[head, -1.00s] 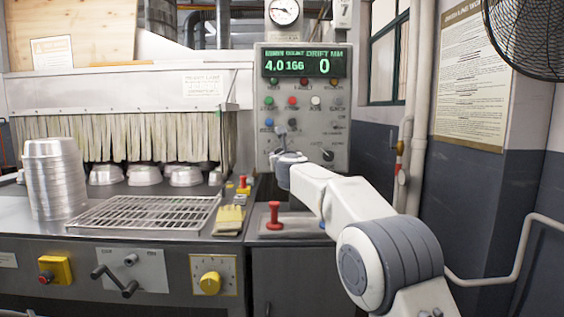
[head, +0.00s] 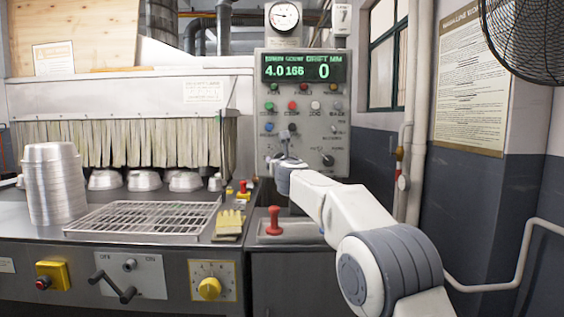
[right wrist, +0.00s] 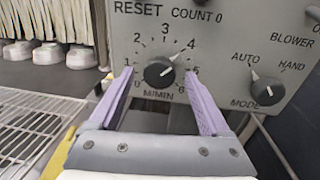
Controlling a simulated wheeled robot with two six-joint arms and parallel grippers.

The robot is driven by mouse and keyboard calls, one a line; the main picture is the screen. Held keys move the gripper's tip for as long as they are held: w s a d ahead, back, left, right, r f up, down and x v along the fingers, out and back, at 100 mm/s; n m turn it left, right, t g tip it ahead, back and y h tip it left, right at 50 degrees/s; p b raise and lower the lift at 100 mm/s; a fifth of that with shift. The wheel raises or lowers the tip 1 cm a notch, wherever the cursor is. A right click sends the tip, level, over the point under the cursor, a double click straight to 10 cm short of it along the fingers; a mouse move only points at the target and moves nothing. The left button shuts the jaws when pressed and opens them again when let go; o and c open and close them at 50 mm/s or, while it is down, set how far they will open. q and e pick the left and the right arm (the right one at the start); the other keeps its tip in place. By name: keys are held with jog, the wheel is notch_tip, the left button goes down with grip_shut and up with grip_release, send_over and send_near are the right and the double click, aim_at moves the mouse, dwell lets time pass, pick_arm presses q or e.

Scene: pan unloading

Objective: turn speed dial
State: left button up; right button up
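The speed dial (right wrist: 160,71) is a round black knob on the grey control panel (right wrist: 230,35). In the head view the right gripper (head: 287,160) is at the lower panel and hides most of the dial. The panel's green display (head: 303,68) reads 4.0, 166 and 0. My left gripper is not in view.
The mode knob (right wrist: 267,91) is close right of the dial. A wire rack (head: 140,216), a stack of metal pans (head: 54,185) and a yellow glove (head: 229,222) lie to the left. A fan (head: 530,35) hangs upper right.

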jog(key=s+d+b, duration=0.1)
jog(key=s+b, duration=0.5)
jog(key=s, duration=0.4)
jog(key=shift+s, duration=0.25)
jog(key=shift+d, duration=0.15)
